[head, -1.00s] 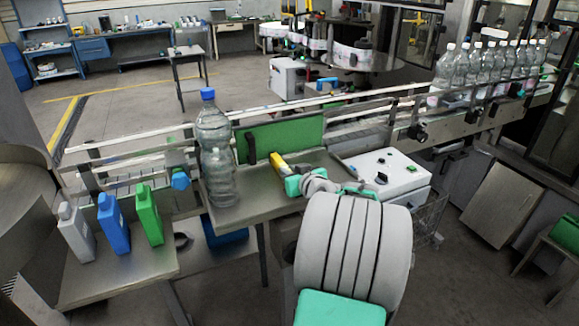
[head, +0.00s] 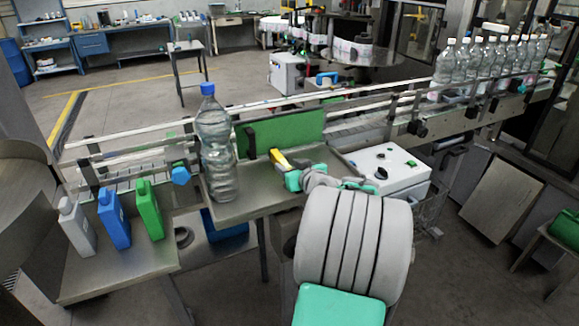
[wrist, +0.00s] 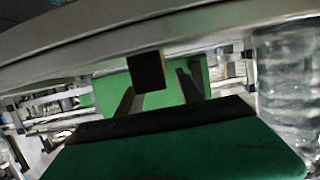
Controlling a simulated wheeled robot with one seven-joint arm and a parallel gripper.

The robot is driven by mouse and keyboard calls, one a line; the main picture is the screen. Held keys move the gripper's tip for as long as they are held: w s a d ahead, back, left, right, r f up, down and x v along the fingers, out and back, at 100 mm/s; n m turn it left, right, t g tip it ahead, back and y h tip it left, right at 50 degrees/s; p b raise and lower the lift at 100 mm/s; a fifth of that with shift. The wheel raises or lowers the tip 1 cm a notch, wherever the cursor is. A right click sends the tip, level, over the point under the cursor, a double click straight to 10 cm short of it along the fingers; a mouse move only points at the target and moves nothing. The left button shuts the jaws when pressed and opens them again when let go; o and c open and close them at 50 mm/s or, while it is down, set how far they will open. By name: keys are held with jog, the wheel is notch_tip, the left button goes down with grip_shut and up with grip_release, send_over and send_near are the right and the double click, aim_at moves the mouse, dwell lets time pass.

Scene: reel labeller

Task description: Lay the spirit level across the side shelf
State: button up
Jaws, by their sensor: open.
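A steel shelf (head: 245,205) stands beside the conveyor in front of a green panel (head: 283,131). I cannot tell whether this or the steel top with the jugs is the side shelf. My gripper (wrist: 157,97) is open over the steel shelf, its dark fingers apart. In the head view my arm hides most of it. A small yellow piece (head: 280,159) shows at the arm's far end; I cannot tell whether it is the spirit level or part of my gripper. No spirit level shows clearly in the wrist view. A dark block (wrist: 146,70) there is unclear.
A tall clear bottle (head: 216,150) with a blue cap stands left of my gripper. Grey, blue and green jugs (head: 112,220) stand on the left steel top (head: 120,268). A white control box (head: 388,168) is to the right. Conveyor rails run behind.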

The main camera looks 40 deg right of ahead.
jog(key=b+v, duration=0.3)
jog(key=v, duration=0.9)
